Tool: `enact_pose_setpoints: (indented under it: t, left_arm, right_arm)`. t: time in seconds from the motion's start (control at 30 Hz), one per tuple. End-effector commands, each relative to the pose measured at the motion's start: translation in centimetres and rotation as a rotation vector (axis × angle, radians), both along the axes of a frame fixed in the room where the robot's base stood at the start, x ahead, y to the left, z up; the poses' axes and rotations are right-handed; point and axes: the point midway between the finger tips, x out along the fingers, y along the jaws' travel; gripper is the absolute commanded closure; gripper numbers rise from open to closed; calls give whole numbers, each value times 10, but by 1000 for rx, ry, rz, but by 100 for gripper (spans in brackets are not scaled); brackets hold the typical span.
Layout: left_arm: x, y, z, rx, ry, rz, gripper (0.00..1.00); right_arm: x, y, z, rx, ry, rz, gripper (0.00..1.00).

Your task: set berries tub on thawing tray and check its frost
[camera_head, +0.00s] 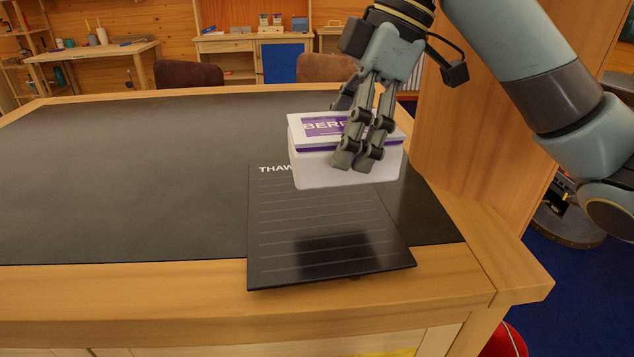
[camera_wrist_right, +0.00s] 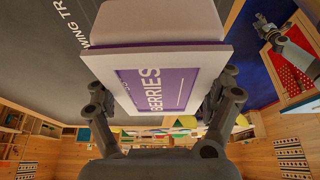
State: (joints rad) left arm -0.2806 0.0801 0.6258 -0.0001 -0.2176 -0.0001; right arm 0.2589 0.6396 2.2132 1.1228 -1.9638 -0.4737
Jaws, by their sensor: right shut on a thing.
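The berries tub (camera_head: 335,168) is a white box with a purple band and a purple "BERRIES" label on its lid. My right gripper (camera_head: 360,150) is shut on the tub and holds it above the thawing tray (camera_head: 290,240). The tray is a black ribbed plate lettered "THAW", the rest of the word hidden by the tub. A dark shadow lies on its near part. In the right wrist view, the tub (camera_wrist_right: 160,60) sits between both fingers, its label facing the camera. Frost on the tub cannot be made out.
The tray lies on a dark counter top (camera_head: 130,170) with a wooden edge, its near end reaching over that edge. The counter left of the tray is clear. A wooden post (camera_head: 460,110) stands close on the right. Chairs (camera_head: 188,74) stand behind the counter.

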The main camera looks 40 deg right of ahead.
Motion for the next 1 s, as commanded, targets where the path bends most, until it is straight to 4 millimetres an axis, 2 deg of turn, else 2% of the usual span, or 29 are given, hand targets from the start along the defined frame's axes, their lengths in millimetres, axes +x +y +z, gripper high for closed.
enact_pose_setpoints:
  t: [0.03,0.1,0.27,0.37,0.5,0.6,0.87,0.9,1.0]
  left_arm:
    - [-12,0,-1,1,17,0,60]
    - [-26,0,-2,0,37,1,60]
    - [-43,1,-2,1,61,2,60]
    - [-39,0,-2,1,55,1,60]
    - [-20,0,-1,1,28,1,60]
    - [-8,0,1,0,8,0,60]
    - [-13,0,-1,1,17,0,60]
    - [-16,0,-1,1,21,1,60]
    - [-21,0,-1,0,29,1,60]
  right_arm:
    - [-1,0,-12,2,6,0,67]
    - [-1,0,-23,2,4,1,67]
    - [0,0,-37,1,0,0,67]
    - [-1,0,-47,1,2,1,67]
    - [-1,1,-68,2,3,-1,67]
    - [0,0,-74,0,-1,2,67]
    - [0,0,-75,-1,-2,1,67]
    - [0,0,-75,-1,0,1,12]
    - [0,0,-75,-1,0,1,0]
